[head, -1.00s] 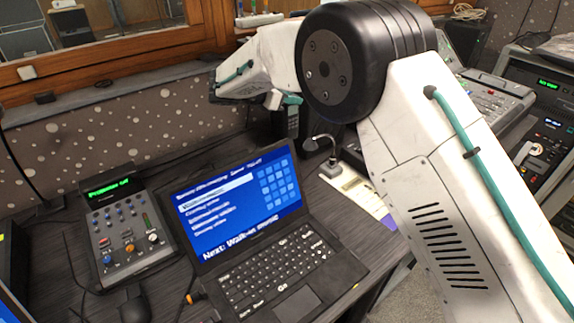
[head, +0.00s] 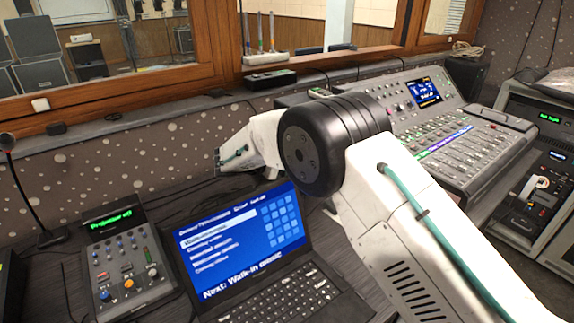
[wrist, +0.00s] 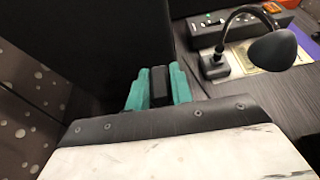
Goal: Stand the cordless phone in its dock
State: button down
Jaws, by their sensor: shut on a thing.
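My gripper (wrist: 158,92) shows in the wrist view as teal fingers shut on a dark, narrow thing between them, the cordless phone (wrist: 159,80). Only a small end of the phone shows.
An open laptop (head: 243,243) and a small control box (head: 126,250) stand on the dark desk. A large mixing console (head: 450,135) is at the right. The wrist view shows a desk lamp (wrist: 272,48) and papers. A large dark surface (wrist: 85,45) fills its upper left.

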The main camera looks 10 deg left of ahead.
jog(key=shift+f, duration=0.1)
jog(key=c, duration=1.2)
grip_release()
jog(key=shift+c, duration=0.2)
